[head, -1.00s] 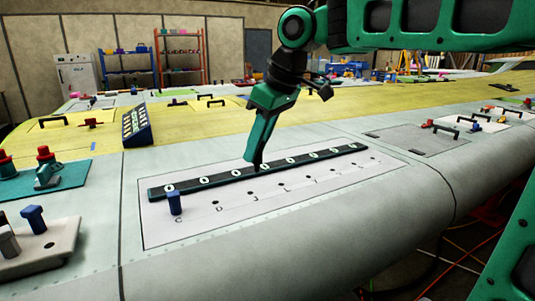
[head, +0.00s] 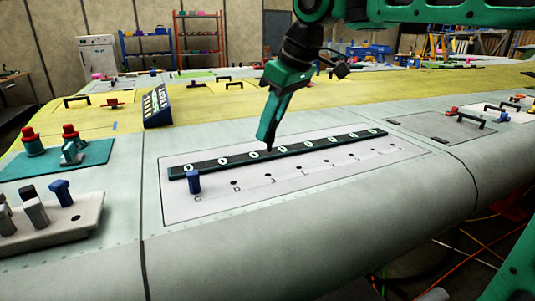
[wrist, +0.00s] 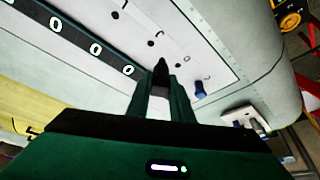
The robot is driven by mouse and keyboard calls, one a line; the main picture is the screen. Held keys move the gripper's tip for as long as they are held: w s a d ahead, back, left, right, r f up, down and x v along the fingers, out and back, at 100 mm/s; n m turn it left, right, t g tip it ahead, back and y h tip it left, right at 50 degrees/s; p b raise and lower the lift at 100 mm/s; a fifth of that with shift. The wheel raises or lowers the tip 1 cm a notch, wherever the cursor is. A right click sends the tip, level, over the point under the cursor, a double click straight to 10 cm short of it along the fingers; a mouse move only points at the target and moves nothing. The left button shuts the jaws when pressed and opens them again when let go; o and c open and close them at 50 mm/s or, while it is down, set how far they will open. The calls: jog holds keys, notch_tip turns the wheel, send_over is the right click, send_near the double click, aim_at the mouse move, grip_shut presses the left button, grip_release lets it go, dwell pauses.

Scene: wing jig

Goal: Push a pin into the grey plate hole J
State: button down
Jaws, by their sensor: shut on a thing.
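The grey plate (head: 350,170) lies on the wing panel, with a row of dark holes and letters along it. Hole J (head: 265,175) is empty, in front of the dark rail; it also shows in the wrist view (wrist: 151,43). A blue pin (head: 194,182) stands upright at the letter C, and shows at right in the wrist view (wrist: 200,90). My gripper (head: 268,135) points down near the rail, behind hole J in the picture. It is shut on a dark pin (wrist: 160,74) between its fingers. The pin's tip looks above the surface; its exact height cannot be told.
The dark rail (head: 228,161) with white rings runs behind the holes. At left are a pale block (head: 85,215) with several pins and a teal plate (head: 25,164) with red-topped parts. A dark labelled box (head: 157,107) stands behind. The panel in front is clear.

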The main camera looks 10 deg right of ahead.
jog(key=w+f, duration=0.3)
jog(key=f, duration=0.4)
jog(key=shift+w+d+f, duration=0.2)
jog(key=shift+w+f, duration=0.05)
jog(key=shift+f, duration=0.15)
jog(key=shift+f, duration=0.15)
dwell(0.8)
jog(key=shift+f, duration=1.2)
jog(key=c, duration=1.5)
grip_release()
jog(key=v, duration=1)
jog(key=shift+s+d+r, duration=0.1)
jog(key=shift+d+r, duration=0.05)
jog(key=shift+r, duration=0.2)
